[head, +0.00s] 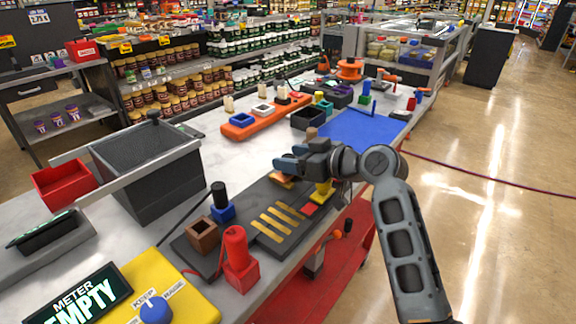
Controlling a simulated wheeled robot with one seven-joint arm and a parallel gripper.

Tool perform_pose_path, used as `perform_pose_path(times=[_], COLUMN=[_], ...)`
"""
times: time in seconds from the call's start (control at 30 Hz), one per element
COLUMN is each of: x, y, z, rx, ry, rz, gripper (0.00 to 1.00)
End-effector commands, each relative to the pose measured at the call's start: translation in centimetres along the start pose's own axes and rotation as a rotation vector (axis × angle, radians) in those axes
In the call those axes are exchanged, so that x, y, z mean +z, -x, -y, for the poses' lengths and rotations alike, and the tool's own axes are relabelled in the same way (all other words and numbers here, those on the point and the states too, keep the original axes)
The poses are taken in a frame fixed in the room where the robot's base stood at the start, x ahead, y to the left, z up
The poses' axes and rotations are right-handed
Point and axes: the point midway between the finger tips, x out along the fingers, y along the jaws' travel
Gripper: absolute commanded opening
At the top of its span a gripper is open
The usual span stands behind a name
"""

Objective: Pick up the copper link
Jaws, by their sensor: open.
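My gripper (289,157) is open and reaches left over the dark board (272,245) on the bench, at the board's far end. An orange-copper piece (283,181) shows just below the fingers; it may be the copper link, but it is small and partly covered. I cannot tell whether the fingers touch it. Several flat gold-coloured strips (278,224) lie side by side on the board, nearer the camera. A yellow block (323,190) stands below my wrist, with a red patch (309,209) next to it.
A red block with a knob (238,262), a brown open box (203,235) and a blue block with a black post (221,207) stand around the board's near end. A dark bin (155,170) stands left. A blue mat (358,131) lies beyond my gripper.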

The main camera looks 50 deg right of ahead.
Motion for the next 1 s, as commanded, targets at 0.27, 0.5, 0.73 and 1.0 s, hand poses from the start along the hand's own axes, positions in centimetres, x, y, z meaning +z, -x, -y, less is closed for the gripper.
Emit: perform_pose_path(times=[0.27,0.5,0.73,1.0], x=[-0.01,-0.02,-0.02,-0.08], y=[0.02,0.03,0.04,0.05], z=[0.01,0.01,0.01,0.01], rx=[0.0,0.0,0.0,0.0], ry=[0.0,0.0,0.0,0.001], rz=[0.0,-0.001,-0.001,-0.001], gripper=[0.51,0.28,0.06,0.01])
